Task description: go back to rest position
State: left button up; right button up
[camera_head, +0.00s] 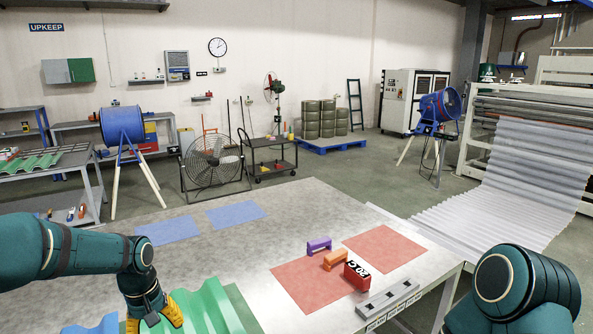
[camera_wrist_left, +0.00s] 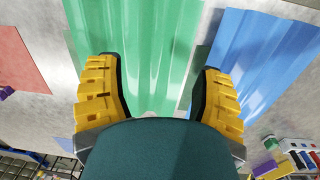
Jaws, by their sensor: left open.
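My left gripper (camera_head: 152,317) is open at the near left of the table, beside the green corrugated sheet (camera_head: 208,304). In the left wrist view its two yellow fingers (camera_wrist_left: 157,85) stand wide apart with nothing between them but the green sheet (camera_wrist_left: 135,40) beyond. I cannot tell how high above the sheet they are. A blue corrugated sheet (camera_wrist_left: 262,60) lies beside the green one; a bit of it shows at the bottom left of the head view (camera_head: 100,326). My right arm shows at the bottom right, with its gripper out of view.
The table's middle is clear.

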pick_arm(q)
jog(key=s+d+f+m+h, duration=0.1)
jog(key=d+f, duration=0.3)
jog(key=f, duration=0.4)
jog(key=s+d+f+m+h, duration=0.1)
jog(key=d+f, duration=0.2)
jog(key=f, duration=0.4)
jog(key=s+d+f+h, duration=0.1)
jog(key=s+d+f, duration=0.55)
jog(key=s, duration=0.35)
jog(key=s+d+f, duration=0.5)
jog(key=s+f, duration=0.2)
jog(key=s, duration=0.3)
jog(key=w+d+f+m+t+b, duration=0.1)
jog(key=w+f+b, duration=0.4)
jog(key=b, duration=0.5)
jog(key=shift+w+d+m+t, duration=0.3)
jog(key=shift+w+d+m, duration=0.25)
jog(key=shift+w, duration=0.35)
pick_arm(e)
notch_tip(320, 180, down, 10)
jog(key=shift+w+f, duration=0.25)
jog(key=shift+w, duration=0.2)
pick_arm(q)
jog(key=shift+a, duration=0.1)
pick_arm(e)
jog(key=shift+a, duration=0.1)
